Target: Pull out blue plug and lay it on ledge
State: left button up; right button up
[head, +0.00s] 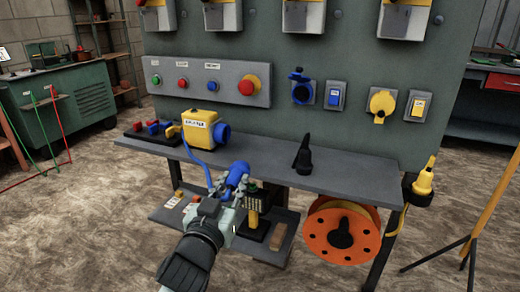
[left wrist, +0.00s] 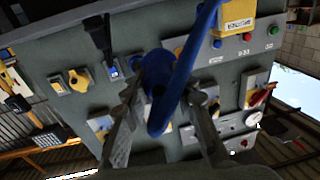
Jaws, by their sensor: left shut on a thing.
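The blue plug (head: 236,180) is out in the open, apart from the panel, held by my left gripper (head: 229,194). In the head view they overlap the front edge of the grey ledge (head: 355,178). A blue cable (head: 196,158) runs from the plug towards the yellow box (head: 198,130) on the ledge. In the left wrist view the plug (left wrist: 157,70) sits between both fingers, and its cable (left wrist: 185,70) loops across the picture. The blue wall socket (head: 301,92) has its lid up and no plug in it. My right gripper is out of view.
A black plug-like part (head: 302,155) stands on the ledge, right of the yellow box. Red, blue and yellow pieces (head: 152,130) lie at its left end. An orange cable reel (head: 341,230) is below. The ledge between box and black part is clear.

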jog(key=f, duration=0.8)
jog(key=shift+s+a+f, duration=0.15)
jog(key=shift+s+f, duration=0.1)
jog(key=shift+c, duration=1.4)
pick_arm(q)
jog(key=s+a+f+n+y, duration=0.2)
jog(key=s+a+f, duration=0.4)
jog(key=s+a, duration=0.3)
jog(key=shift+s+f+y, duration=0.15)
jog(key=shift+s+y, duration=0.25)
jog(key=shift+s, duration=0.55)
jog(key=shift+a, duration=0.1)
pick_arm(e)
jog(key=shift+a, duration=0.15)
